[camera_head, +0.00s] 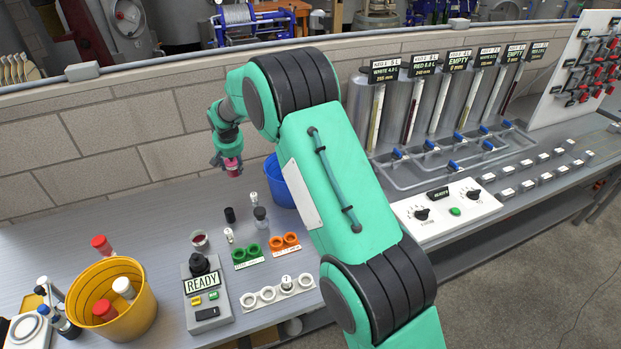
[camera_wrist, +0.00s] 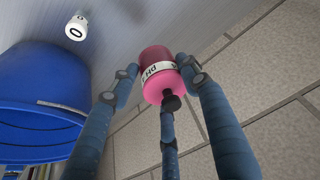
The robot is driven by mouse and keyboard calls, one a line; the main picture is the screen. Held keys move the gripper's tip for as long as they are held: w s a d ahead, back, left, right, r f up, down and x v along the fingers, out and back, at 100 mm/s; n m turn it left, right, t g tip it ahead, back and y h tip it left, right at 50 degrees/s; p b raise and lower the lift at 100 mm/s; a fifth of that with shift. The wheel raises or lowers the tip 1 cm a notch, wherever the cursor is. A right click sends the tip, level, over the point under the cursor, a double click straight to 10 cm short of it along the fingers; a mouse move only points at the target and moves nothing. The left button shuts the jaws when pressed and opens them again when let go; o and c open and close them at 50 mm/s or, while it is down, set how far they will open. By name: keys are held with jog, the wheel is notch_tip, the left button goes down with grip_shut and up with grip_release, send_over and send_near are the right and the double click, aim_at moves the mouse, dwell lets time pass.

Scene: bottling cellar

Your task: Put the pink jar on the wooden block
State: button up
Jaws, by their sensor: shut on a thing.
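The pink jar (camera_head: 233,171) is held in my gripper (camera_head: 230,163), above the back of the bench near the brick wall. I cannot make out a wooden block for certain; a small yellowish piece (camera_head: 29,304) at the far left is partly hidden.
A blue bucket (camera_head: 281,182) stands right of the jar, partly behind my arm. A yellow bucket (camera_head: 112,299) with red and white items, a READY control box (camera_head: 207,290), green rings (camera_head: 247,252) and orange rings (camera_head: 285,241) are nearer. The bench's back left is clear.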

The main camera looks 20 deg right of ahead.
notch_tip(320, 180, up, 12)
jog(key=shift+f, duration=0.15)
jog(key=shift+m+h, duration=0.3)
jog(key=shift+m, duration=0.5)
jog(key=s+d+p, duration=0.1)
jog(key=d, duration=0.3)
jog(key=s+d+p, duration=0.1)
jog(key=d, duration=0.4)
jog(key=s+d+p, duration=0.1)
jog(key=d, duration=0.3)
jog(key=shift+s+d, duration=0.35)
jog(key=shift+d, duration=0.05)
jog(key=s+d+m+h+p, duration=0.1)
jog(key=s+d+m+p, duration=0.15)
jog(key=s+d, duration=0.75)
jog(key=s+d+m+p, duration=0.1)
jog(key=s+d+p, duration=0.2)
jog(key=s+d, duration=0.8)
jog(key=shift+g, duration=0.3)
jog(key=shift+w+d+f, duration=0.55)
jog(key=shift+w+f, duration=0.25)
jog(key=shift+f, duration=0.1)
jog(key=shift+w+d+f, duration=0.55)
jog(key=shift+w+f, duration=0.2)
jog(key=shift+f, duration=0.2)
jog(key=shift+w+d+f, duration=0.55)
jog(key=shift+w+f, duration=0.25)
jog(key=shift+f, duration=0.1)
jog(key=shift+f, duration=0.1)
